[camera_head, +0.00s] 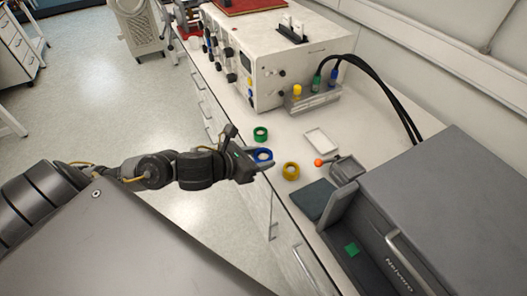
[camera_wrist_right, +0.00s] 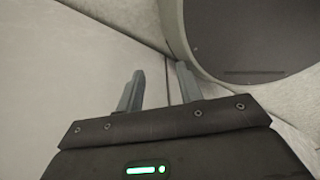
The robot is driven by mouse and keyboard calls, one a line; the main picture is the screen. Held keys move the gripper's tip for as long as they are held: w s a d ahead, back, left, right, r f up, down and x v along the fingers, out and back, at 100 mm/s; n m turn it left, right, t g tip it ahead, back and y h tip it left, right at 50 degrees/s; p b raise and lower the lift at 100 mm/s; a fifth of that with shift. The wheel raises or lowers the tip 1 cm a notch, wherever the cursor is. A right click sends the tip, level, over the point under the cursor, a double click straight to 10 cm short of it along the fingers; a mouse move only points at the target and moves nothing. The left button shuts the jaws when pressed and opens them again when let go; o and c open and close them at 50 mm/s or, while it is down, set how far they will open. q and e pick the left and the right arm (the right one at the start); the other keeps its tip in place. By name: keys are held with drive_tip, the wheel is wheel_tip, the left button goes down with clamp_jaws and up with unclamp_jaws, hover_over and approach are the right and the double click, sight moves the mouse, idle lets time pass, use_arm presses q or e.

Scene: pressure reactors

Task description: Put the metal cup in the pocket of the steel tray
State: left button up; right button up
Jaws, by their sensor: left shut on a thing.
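My left gripper (camera_head: 262,168) is over the bench's front edge in the head view, low beside a blue ring (camera_head: 263,154). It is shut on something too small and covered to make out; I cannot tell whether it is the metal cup. No metal cup shows clearly elsewhere. A shallow pale tray (camera_head: 320,141) lies on the bench to the right of the rings; I cannot tell whether it is the steel tray, and no pocket can be made out. My right gripper (camera_wrist_right: 160,90) is open and empty in the right wrist view, and is not seen in the head view.
A green ring (camera_head: 260,134) and a yellow ring (camera_head: 291,171) lie near the blue one. A grey block (camera_head: 346,168) with an orange ball (camera_head: 319,162) stands right of them. A large grey machine (camera_head: 450,200) fills the right; a white instrument (camera_head: 275,65) stands behind.

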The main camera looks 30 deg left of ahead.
use_arm(q)
drive_tip(key=shift+s+d+r+p, duration=0.1)
drive_tip(key=shift+s+r+p, duration=0.3)
drive_tip(key=shift+s+p, duration=0.2)
